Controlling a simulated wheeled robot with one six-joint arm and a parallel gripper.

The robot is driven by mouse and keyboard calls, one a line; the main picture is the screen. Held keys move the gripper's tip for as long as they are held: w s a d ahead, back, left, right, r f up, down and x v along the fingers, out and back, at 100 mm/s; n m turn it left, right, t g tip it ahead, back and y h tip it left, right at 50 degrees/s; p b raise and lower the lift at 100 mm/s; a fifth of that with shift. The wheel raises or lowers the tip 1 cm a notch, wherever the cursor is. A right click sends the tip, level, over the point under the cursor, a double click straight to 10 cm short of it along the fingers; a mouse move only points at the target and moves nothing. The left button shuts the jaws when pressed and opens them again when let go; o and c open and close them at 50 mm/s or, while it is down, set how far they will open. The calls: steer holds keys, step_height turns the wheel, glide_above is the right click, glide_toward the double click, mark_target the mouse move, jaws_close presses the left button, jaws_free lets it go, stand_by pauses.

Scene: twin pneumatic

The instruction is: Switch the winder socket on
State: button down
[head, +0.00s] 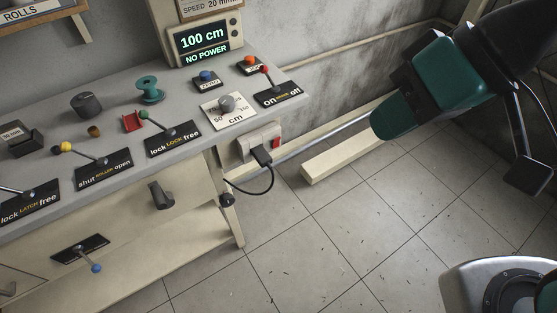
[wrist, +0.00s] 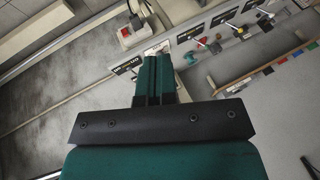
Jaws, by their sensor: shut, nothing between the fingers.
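The winder socket (head: 248,146) is a pale box on the end of the bench, with a red rocker switch (head: 277,142) and a black plug (head: 262,156) in it. I cannot tell the switch's position. The display (head: 205,42) reads "100 cm" and "NO POWER". My gripper (head: 380,122) has green fingers and is to the right of the socket, apart from it. In the wrist view, its fingers (wrist: 153,58) are shut and empty. The socket (wrist: 138,36) and red switch (wrist: 125,32) show beyond the fingertips, slightly to the left.
The bench top carries several labelled levers, a dial (head: 227,103), buttons and a green spool (head: 151,89). A black cable (head: 262,191) loops from the plug to the bench leg. A pale beam (head: 345,155) lies near the wall.

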steer(key=w+a+f+m+t+y+b, duration=0.2)
steer(key=w+a+f+b, duration=0.1)
steer(key=f+b, duration=0.55)
steer(key=w+a+f+m+t+y+b, duration=0.2)
steer(key=w+f+b, duration=0.1)
steer(key=f+b, duration=0.55)
steer(key=w+a+f+m+t+y+b, duration=0.25)
steer(key=f+b, duration=0.45)
steer(key=b, duration=0.4)
steer(key=w+d+f+m+t+b, duration=0.1)
steer(key=w+f+m+t+b, duration=0.1)
steer(key=f+m+t+b, duration=0.3)
steer(key=w+d+f+m+t+b, duration=0.1)
steer(key=w+f+m+t+b, duration=0.2)
steer(key=f+b, duration=0.8)
steer(key=m+t+b, duration=0.2)
steer(key=b, duration=0.6)
steer(key=shift+w+f+m+b, duration=0.2)
steer(key=shift+f+m+b, duration=0.05)
steer(key=shift+m+b, duration=0.15)
steer(key=shift+a+r, duration=0.1)
steer(key=p, duration=1.2)
glide_toward(274, 142)
steer(key=x, duration=0.6)
steer(key=shift+a+r, duration=0.15)
steer(key=shift+r, duration=0.3)
steer(key=shift+w+a, duration=0.3)
steer(key=shift+w, duration=0.25)
